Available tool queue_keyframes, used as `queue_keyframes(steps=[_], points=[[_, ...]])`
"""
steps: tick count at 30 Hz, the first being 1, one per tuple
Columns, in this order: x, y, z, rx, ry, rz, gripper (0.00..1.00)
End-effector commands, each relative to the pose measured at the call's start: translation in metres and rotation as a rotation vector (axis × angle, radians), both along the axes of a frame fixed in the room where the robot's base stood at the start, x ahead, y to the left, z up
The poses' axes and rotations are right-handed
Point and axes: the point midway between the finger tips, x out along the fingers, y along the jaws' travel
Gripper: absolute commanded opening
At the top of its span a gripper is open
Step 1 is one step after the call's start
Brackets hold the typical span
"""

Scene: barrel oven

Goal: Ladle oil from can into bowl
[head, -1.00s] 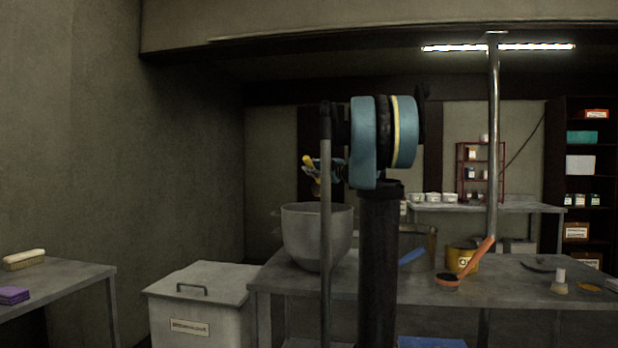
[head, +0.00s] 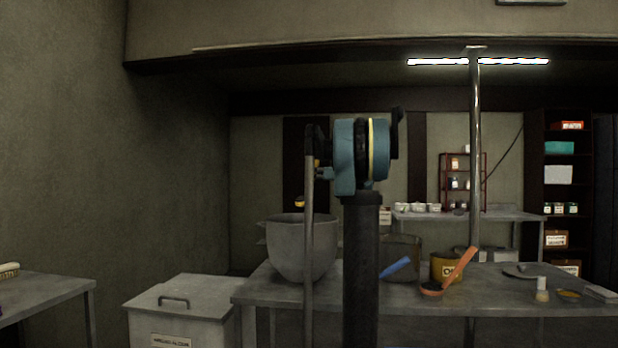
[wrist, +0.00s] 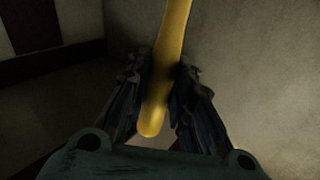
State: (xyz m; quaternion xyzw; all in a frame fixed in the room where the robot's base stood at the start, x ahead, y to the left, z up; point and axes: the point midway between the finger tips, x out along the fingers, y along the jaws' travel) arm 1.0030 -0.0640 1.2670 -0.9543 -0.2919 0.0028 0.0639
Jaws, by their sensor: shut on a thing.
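My gripper (wrist: 160,88) is shut on a yellow handle (wrist: 174,32) in the wrist view. The handle's rounded lower end shows between the fingers, and its other end runs out of the top of the picture. In the head view my arm hides most of the gripper; a small yellow piece (head: 300,202) shows above the bowl's rim. A large grey bowl (head: 290,250) stands at the left end of the middle table, partly behind my arm. A yellow can (head: 442,268) with a label stands farther right. Whether the held tool carries oil cannot be seen.
An orange-handled tool (head: 461,264) leans in front of the can. A grey pot (head: 407,250) and a blue handle (head: 396,267) are left of it. Small items lie on the table's right end. A lidded bin (head: 180,300) stands left of the table (head: 400,298).

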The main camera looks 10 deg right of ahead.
Motion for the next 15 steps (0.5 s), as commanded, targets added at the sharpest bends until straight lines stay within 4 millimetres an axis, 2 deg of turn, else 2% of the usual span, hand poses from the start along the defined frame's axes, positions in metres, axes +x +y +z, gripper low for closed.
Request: queue_keyframes(steps=[15], points=[[0.027,-0.035,-0.037,0.355,0.275,-0.001,0.00]])
